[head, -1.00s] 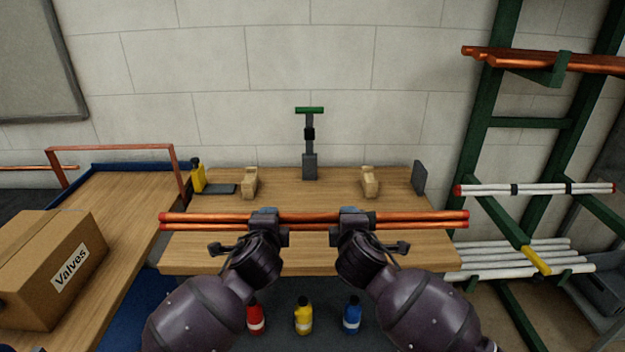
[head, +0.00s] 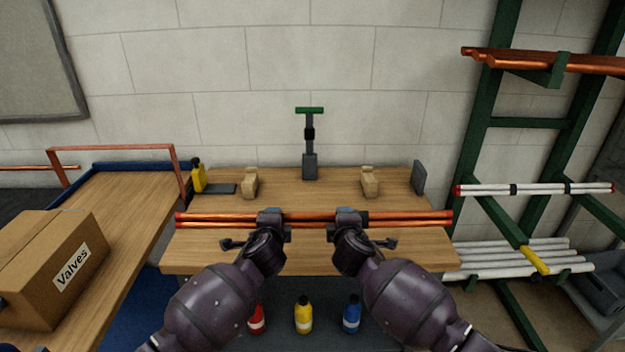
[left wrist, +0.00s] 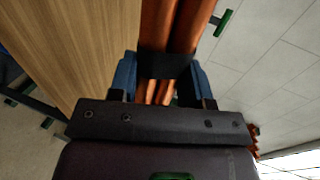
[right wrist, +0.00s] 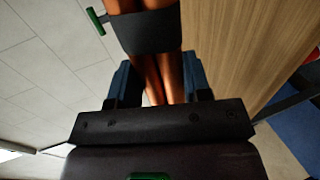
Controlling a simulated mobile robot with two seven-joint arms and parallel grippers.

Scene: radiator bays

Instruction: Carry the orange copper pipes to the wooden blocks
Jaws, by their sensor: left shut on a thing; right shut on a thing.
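A bundle of orange copper pipes (head: 310,222) lies level across the head view, above the front part of the wooden bench (head: 290,262). My left gripper (head: 270,222) is shut on the bundle left of its middle; my right gripper (head: 346,222) is shut on it right of its middle. Both wrist views show the pipes (left wrist: 172,25) (right wrist: 152,75) between the jaws, with a dark band around them. Two notched wooden blocks, left (head: 250,184) and right (head: 369,183), stand on the bench beyond the pipes, apart from them.
A green-topped stand (head: 309,150) rises between the blocks at the back. A yellow bottle (head: 198,176) and a grey plate (head: 419,178) stand at the bench's sides. A Valves box (head: 50,270) is at left. A green rack (head: 495,120) with pipes is at right. Bottles stand below the bench front.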

